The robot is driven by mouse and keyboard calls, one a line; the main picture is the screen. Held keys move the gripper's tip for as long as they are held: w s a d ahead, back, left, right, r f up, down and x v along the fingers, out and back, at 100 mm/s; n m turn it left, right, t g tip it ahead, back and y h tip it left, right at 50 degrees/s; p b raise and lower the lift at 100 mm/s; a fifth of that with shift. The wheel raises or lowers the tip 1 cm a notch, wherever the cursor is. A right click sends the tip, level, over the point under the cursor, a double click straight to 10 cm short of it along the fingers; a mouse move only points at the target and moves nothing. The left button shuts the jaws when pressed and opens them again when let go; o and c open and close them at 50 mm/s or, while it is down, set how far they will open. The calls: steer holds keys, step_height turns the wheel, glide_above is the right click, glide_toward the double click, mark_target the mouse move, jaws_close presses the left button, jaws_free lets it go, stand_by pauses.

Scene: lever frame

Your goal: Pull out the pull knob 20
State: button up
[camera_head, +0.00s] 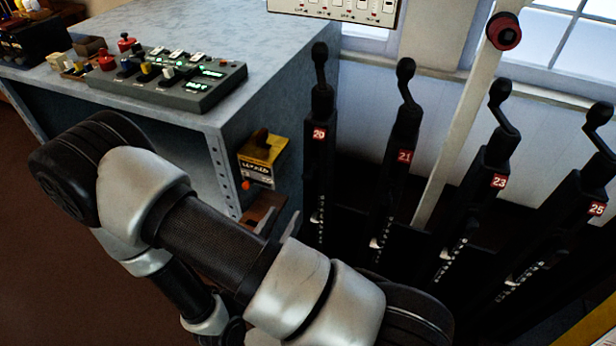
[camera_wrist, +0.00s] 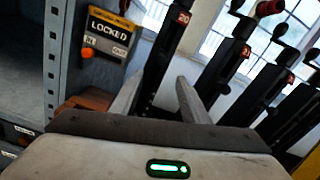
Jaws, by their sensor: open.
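A yellow and black box (camera_head: 262,155) is fixed to the side of the blue-grey cabinet, with a small orange knob (camera_head: 245,185) at its lower left. In the wrist view the box (camera_wrist: 105,38) reads LOCKED and the orange knob (camera_wrist: 87,53) is clear of my fingers. A black lever (camera_head: 322,100) with a red number plate stands to the right; the plate (camera_wrist: 183,17) reads 20 in the wrist view. My gripper (camera_head: 279,225) is open, below and right of the knob, touching neither knob nor lever.
More black levers (camera_head: 404,130) stand in a row to the right, with plates 21, 23 and 25. The cabinet top (camera_head: 215,45) holds a control panel (camera_head: 178,78). A brown block (camera_head: 262,208) sits under the yellow box, close to my gripper. A white post (camera_head: 462,125) leans behind the levers.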

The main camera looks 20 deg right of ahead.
mark_target(306, 179)
steer(key=b+x, duration=0.1)
steer(key=x, duration=1.4)
steer(key=shift+w+d, duration=0.15)
steer(key=shift+d, duration=0.1)
jaws_close()
